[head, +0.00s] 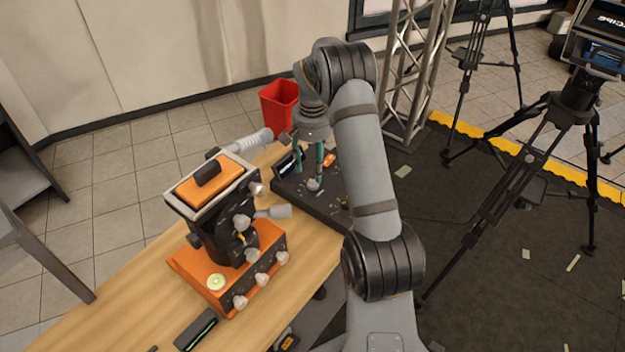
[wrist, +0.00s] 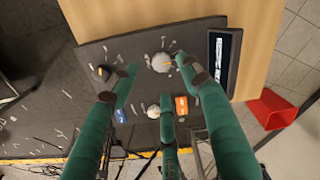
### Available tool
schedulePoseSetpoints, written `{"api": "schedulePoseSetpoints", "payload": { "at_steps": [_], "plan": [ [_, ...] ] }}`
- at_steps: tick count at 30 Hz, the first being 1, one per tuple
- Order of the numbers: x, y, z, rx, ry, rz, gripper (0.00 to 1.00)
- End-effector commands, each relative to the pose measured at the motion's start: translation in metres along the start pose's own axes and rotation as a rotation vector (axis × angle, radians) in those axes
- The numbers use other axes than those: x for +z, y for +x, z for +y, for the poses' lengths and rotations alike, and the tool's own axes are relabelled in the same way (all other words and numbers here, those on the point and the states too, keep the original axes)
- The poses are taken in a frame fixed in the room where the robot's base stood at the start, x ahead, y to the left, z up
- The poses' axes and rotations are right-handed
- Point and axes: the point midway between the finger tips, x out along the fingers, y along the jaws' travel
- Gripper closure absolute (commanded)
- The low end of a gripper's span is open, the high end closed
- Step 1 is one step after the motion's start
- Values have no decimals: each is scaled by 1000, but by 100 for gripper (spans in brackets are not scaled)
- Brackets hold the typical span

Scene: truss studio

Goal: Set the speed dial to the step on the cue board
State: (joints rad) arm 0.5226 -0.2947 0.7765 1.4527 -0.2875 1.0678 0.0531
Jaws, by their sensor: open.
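A dark control panel (wrist: 135,50) lies on the wooden table; it also shows in the head view (head: 325,205). A pale round dial (wrist: 161,62) with an orange mark is near its table-side edge. I cannot read a step on it or confirm it is the speed dial. A black-framed board with white marks (wrist: 224,58) stands at the panel's right end, possibly the cue board; its marks are too small to read. My gripper (wrist: 158,78) is open and empty, its green fingers spread over the panel near the pale dial. In the head view my gripper (head: 308,174) points down; contact cannot be told.
An orange machine with several knobs (head: 228,270) stands on the table. A red bin (head: 279,103) stands beyond.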

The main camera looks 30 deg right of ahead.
Motion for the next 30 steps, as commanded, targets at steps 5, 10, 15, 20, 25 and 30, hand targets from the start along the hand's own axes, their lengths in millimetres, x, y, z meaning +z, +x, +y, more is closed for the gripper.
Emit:
{"api": "schedulePoseSetpoints", "payload": {
  "at_steps": [5,10,15,20,25,30],
  "plan": [
    [1,33,1,2,0,-5,53],
    [1,54,0,0,-1,-2,53],
    [0,63,0,0,0,0,53],
    [0,64,0,-1,0,1,53],
    [0,64,0,-1,-1,1,58],
    [0,63,0,-1,-1,0,68]
  ]
}}
